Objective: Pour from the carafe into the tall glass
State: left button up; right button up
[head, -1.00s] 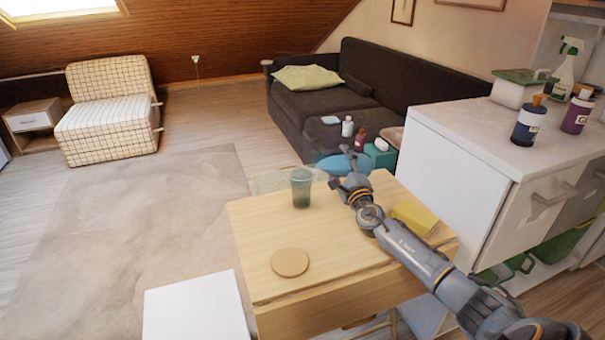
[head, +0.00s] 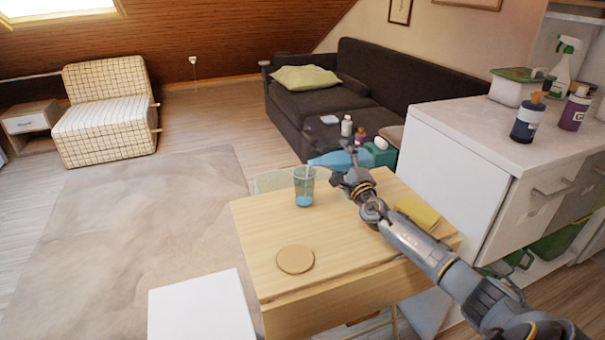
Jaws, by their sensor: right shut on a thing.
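The tall glass (head: 304,186) stands upright on the wooden table (head: 340,250), near its far left part. It is see-through, with blue at the bottom and a thin pale streak inside. The blue carafe (head: 331,160) is tilted nearly level above and right of the glass, its narrow end toward the glass rim. My right gripper (head: 354,166) is shut on the carafe; its fingers hide part of it. My left gripper is out of view.
A round cork-coloured coaster (head: 295,259) lies toward the table's front left, and a yellow cloth (head: 417,212) at its right. Small bottles (head: 347,126) and a green box (head: 381,155) stand behind. A white cabinet (head: 455,185) borders the right.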

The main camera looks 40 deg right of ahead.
jog(key=shift+a+r, duration=0.1)
jog(key=shift+r, duration=0.15)
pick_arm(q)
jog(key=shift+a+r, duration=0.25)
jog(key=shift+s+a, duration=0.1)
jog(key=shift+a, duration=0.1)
pick_arm(e)
jog(key=shift+r+n, duration=0.1)
jog(key=shift+n, duration=0.2)
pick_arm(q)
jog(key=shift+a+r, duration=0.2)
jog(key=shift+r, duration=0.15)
pick_arm(e)
jog(key=shift+r, duration=0.1)
dwell(0.4)
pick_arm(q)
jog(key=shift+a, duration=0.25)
pick_arm(e)
jog(key=shift+a+r+n, duration=0.1)
jog(key=shift+n, duration=0.2)
